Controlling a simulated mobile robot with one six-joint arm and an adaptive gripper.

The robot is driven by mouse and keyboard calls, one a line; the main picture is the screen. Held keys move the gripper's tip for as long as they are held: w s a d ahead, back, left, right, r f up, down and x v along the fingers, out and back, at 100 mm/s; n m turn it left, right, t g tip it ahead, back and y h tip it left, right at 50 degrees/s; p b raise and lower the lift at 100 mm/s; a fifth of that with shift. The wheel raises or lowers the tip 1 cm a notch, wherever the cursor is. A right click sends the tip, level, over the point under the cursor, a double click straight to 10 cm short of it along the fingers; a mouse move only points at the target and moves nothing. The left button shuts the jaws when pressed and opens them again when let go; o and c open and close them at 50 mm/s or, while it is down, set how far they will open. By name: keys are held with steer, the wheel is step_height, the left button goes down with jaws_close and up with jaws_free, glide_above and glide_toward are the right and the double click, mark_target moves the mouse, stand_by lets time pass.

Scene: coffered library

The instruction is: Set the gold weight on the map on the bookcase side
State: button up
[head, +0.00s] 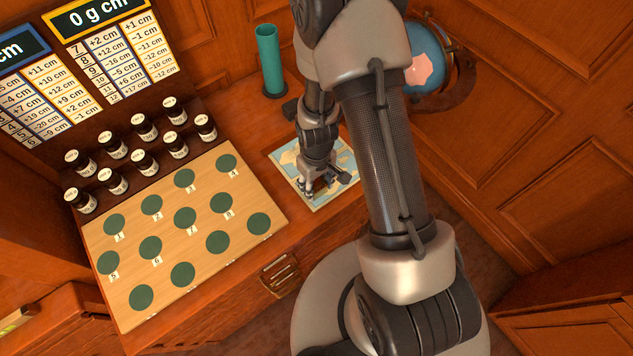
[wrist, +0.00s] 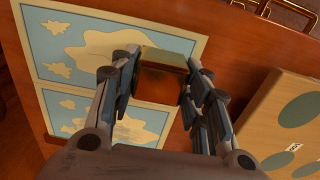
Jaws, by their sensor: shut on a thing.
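My gripper (wrist: 161,72) is shut on the gold weight (wrist: 164,57), a shiny gold-brown block between the fingers in the wrist view. The map (wrist: 58,38) lies under and around my fingers, with cream land on pale blue in two framed panels. The weight overlaps the upper panel near its right edge; whether it touches the map I cannot tell. In the head view my gripper (head: 317,186) points down over the map (head: 286,158), at its near part. My arm hides part of the map there, and the weight is hard to make out.
A wooden board (head: 190,230) with green discs lies left of the map, with several dark jars (head: 146,161) behind it. A teal cylinder (head: 270,60) stands behind the map. A globe (head: 427,62) is at right. Chart boards (head: 105,50) stand at back left.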

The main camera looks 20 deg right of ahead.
steer(key=shift+f, duration=0.2)
stand_by(0.6)
steer(key=o, duration=1.5)
steer(key=shift+r, duration=0.1)
step_height(320, 180, up, 12)
steer(key=shift+f, duration=0.1)
